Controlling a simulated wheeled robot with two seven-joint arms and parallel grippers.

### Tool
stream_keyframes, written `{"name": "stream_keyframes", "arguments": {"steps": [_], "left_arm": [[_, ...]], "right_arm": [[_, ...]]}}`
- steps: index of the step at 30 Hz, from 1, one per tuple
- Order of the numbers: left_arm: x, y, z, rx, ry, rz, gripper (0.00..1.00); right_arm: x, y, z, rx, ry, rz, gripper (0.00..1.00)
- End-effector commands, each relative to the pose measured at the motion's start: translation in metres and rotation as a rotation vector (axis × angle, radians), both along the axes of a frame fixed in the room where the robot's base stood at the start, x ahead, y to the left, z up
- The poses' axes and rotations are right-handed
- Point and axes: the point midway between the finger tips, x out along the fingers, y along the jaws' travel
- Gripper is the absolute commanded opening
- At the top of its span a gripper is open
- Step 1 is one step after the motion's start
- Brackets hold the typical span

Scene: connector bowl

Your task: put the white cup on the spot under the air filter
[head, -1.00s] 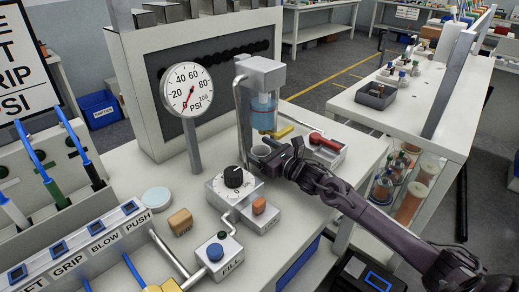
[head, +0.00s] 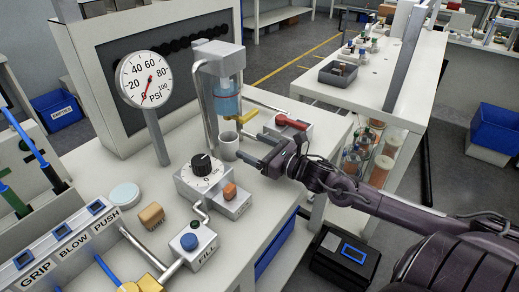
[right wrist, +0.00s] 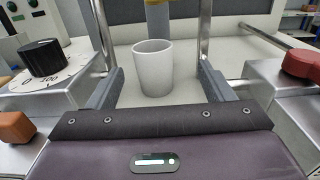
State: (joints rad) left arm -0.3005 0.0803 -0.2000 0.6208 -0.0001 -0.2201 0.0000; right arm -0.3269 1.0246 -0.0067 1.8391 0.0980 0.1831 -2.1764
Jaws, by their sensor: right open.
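The white cup (head: 228,146) stands upright on the bench below the blue bowl of the air filter (head: 227,98). In the right wrist view the cup (right wrist: 152,70) stands between and beyond my fingertips, with a gap on each side. My right gripper (head: 256,150) is open and empty, just right of the cup and apart from it. The spot under the cup is hidden. My left gripper is not in view.
A dial block (head: 200,172) with an orange button stands in front of the cup. A red-handled valve (head: 291,121) stands to its right. Metal pipes flank the filter. A pressure gauge (head: 145,79) stands at the left. Bare bench lies around the cup.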

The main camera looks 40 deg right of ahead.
Motion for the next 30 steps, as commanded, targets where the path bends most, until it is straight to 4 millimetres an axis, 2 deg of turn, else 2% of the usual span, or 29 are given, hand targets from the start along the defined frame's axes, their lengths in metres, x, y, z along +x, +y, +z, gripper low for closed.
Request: {"name": "stream_keyframes", "arguments": {"steps": [7,25,28,30], "left_arm": [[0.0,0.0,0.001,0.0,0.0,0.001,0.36],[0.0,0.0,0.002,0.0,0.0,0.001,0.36],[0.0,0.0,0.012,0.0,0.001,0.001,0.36],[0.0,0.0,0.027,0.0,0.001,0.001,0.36]], "right_arm": [[-0.013,-0.003,0.001,0.0,0.0,0.003,0.75],[-0.013,-0.004,0.002,-0.001,-0.001,0.002,0.75],[-0.013,-0.004,0.013,0.0,-0.002,0.002,0.75],[-0.013,-0.004,0.028,0.0,-0.002,0.002,0.75]]}}
